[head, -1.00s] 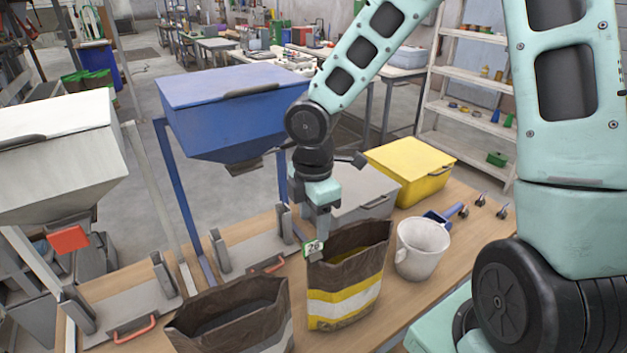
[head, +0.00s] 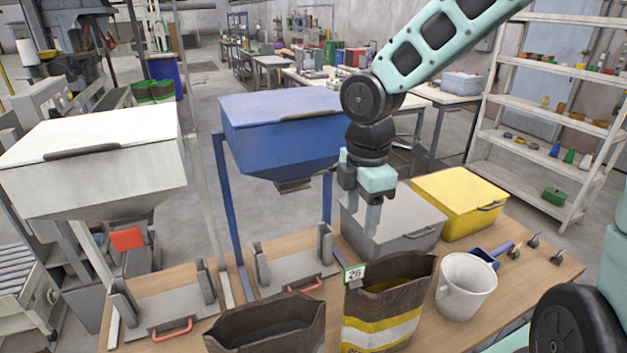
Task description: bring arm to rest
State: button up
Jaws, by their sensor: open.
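My gripper (head: 374,215) hangs from the wrist of my arm, fingers pointing down, in front of the grey lidded bin. It is open and nothing shows between its fingers. A brown bag with yellow and white bands (head: 385,318) stands upright and open-topped on the table below it. A small tag marked 26 (head: 355,273) sits on that bag's rim, apart from the gripper.
A second brown bag (head: 265,330) stands to the left. A white pitcher (head: 465,287), blue scoop (head: 490,250), grey bin (head: 410,225) and yellow bin (head: 460,203) share the wooden table. The blue hopper (head: 285,125) and white hopper (head: 95,165) stand behind and left.

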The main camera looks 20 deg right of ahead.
jog(key=s+a+f+m+b, duration=0.4)
jog(key=s+a+f+b, duration=0.2)
jog(key=s, duration=0.3)
jog(key=s+a+f+m+b, duration=0.5)
jog(key=s+a+f+b, duration=0.1)
jog(key=s, duration=0.3)
jog(key=shift+f+m+y+b, duration=0.3)
jog(key=shift+f+b, duration=0.2)
jog(key=shift+b, duration=0.1)
jog(key=shift+s+a, duration=0.1)
